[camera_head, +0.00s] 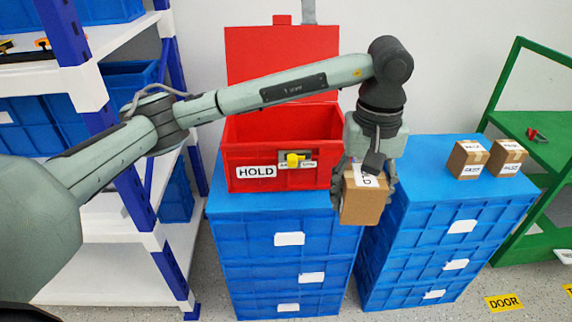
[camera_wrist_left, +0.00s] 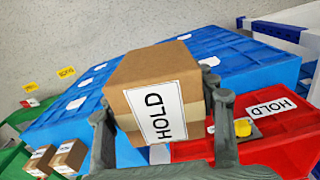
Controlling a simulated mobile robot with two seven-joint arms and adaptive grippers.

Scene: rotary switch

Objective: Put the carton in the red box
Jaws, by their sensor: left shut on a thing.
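My left gripper (camera_head: 364,182) is shut on a brown carton (camera_head: 362,206) with a white label. In the left wrist view the carton (camera_wrist_left: 160,88) sits between the fingers and its label reads HOLD. In the head view I hold it just right of the red box, in front of the gap between two blue crate stacks. The red box (camera_head: 278,183) stands on the left blue stack with its lid (camera_head: 282,60) raised at the back. Its front has a HOLD label and a yellow rotary switch (camera_head: 294,160). The box's inside looks empty where it shows. My right gripper is out of view.
Two other cartons, one (camera_head: 467,158) beside another (camera_head: 507,157), stand on the right blue stack (camera_head: 430,185). A white and blue shelf (camera_head: 100,95) with blue bins is at left. A green shelf (camera_head: 515,120) is at right.

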